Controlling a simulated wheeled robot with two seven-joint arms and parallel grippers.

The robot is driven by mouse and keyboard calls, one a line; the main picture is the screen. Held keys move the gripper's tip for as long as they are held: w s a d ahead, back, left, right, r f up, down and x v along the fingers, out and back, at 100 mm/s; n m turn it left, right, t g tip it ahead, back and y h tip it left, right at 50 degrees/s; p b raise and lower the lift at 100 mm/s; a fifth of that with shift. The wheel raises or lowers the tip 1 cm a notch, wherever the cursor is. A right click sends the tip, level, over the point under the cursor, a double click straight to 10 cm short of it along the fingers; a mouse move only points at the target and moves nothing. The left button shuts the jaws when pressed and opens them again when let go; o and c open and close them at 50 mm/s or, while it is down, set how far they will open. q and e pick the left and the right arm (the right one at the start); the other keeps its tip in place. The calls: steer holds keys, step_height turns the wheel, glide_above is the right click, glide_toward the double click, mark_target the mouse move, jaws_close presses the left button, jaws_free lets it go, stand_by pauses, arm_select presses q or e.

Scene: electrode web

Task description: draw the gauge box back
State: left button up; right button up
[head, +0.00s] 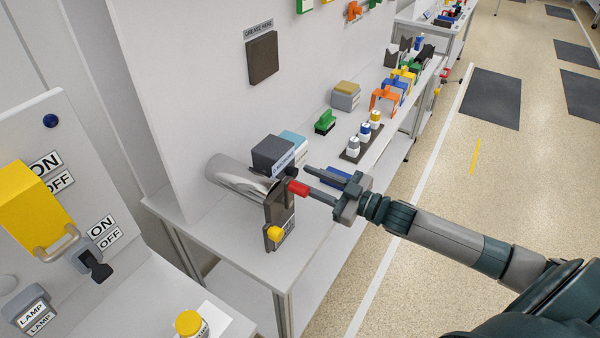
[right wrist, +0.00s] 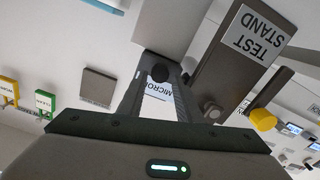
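The gauge box (head: 272,154) is a dark grey block with a pale label, beside a shiny silver roll on the bench in the head view. A round black knob (head: 292,172) is at its near right end. It also shows in the right wrist view (right wrist: 158,73), with a label reading "MICRO" behind it. My right gripper (head: 302,178) reaches in from the right, fingers spread on either side of the knob in the picture; I cannot tell whether they touch it. A red piece (head: 298,188) shows at the lower finger's end. My left gripper is out of view.
The test stand plate (head: 280,215) with a yellow knob (head: 275,233) is just below my right gripper. The silver roll (head: 238,178) lies left of it. A tray of bottles (head: 361,142) and coloured brackets stand farther along the bench. The bench front (head: 235,250) is bare.

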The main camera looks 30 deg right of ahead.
mark_target(296, 173)
steer(key=shift+p+x, duration=0.3)
steer(key=shift+x, duration=1.25)
